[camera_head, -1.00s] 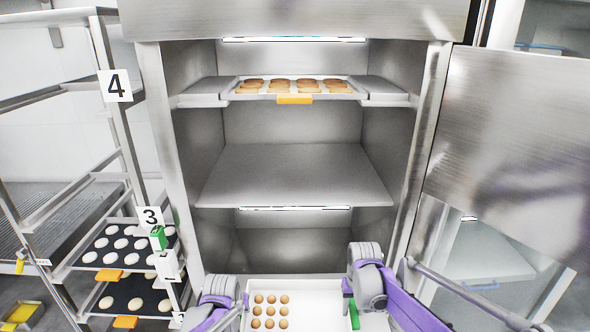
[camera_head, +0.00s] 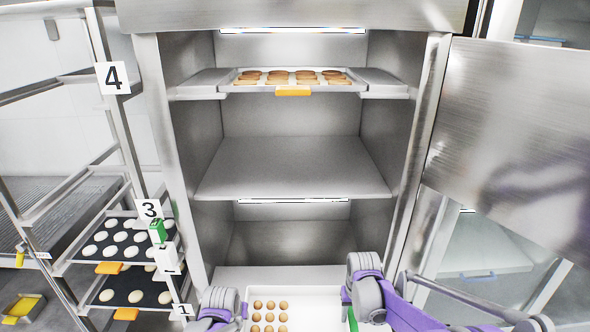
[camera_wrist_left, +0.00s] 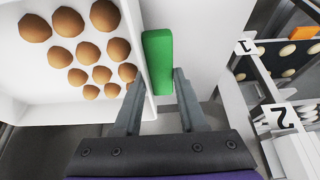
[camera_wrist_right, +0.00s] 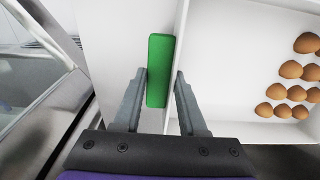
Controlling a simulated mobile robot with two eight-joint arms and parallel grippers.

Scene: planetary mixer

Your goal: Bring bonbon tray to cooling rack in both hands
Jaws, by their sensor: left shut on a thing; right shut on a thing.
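A white tray (camera_head: 318,300) with rows of round brown bonbons (camera_head: 270,305) is at the bottom of the head view, in front of the steel cabinet. My left gripper (camera_wrist_left: 157,95) is shut at the tray's left edge, its fingers on either side of the rim and a green grip (camera_wrist_left: 157,60). My right gripper (camera_wrist_right: 160,95) is shut the same way at the right edge, on the other green grip (camera_wrist_right: 160,70). In the head view the arms partly hide both edges. A rack with number tags (camera_head: 112,78), perhaps the cooling rack, stands at the left.
The open cabinet has an upper tray of browned pieces (camera_head: 290,80), a bare middle shelf (camera_head: 293,168) and an empty lower bay. Its door (camera_head: 515,150) stands open at the right. Rack trays (camera_head: 128,240) hold pale rounds at the lower left.

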